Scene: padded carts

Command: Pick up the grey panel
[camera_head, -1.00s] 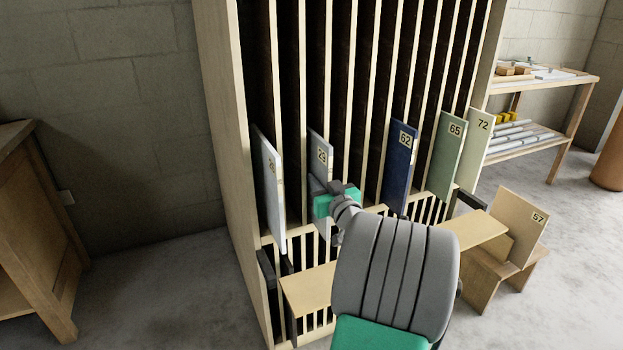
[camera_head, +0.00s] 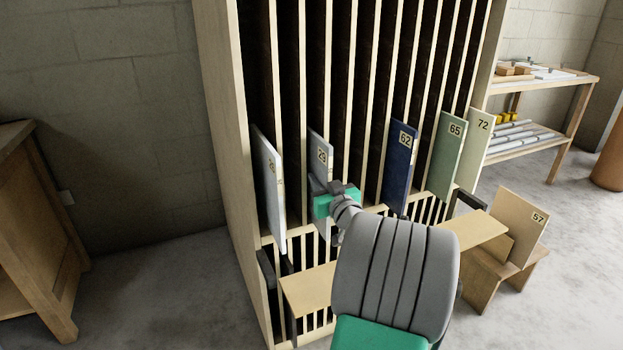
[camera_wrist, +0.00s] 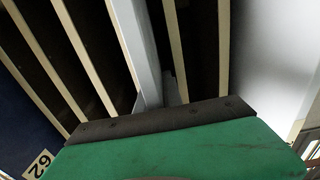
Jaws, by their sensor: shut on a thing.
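The grey panel (camera_head: 318,148), marked 29, stands upright in a slot of the tall wooden rack. Its front edge sticks out of the slot. My gripper (camera_head: 334,197), with a green body, is at the lower front edge of this panel and is shut on it. My gripper and wrist hide part of the panel's lower portion. In the wrist view the grey panel (camera_wrist: 142,50) runs up from the dark jaw edge (camera_wrist: 165,115) between the rack dividers. The fingertips are mostly hidden there.
A pale panel (camera_head: 268,185) stands left of it; a blue panel 62 (camera_head: 398,170), green panel 65 (camera_head: 446,155) and pale panel 72 (camera_head: 476,150) stand right. A wooden ledge (camera_head: 308,290) crosses the rack's front. A tan panel 57 (camera_head: 520,225) rests on a stand at right.

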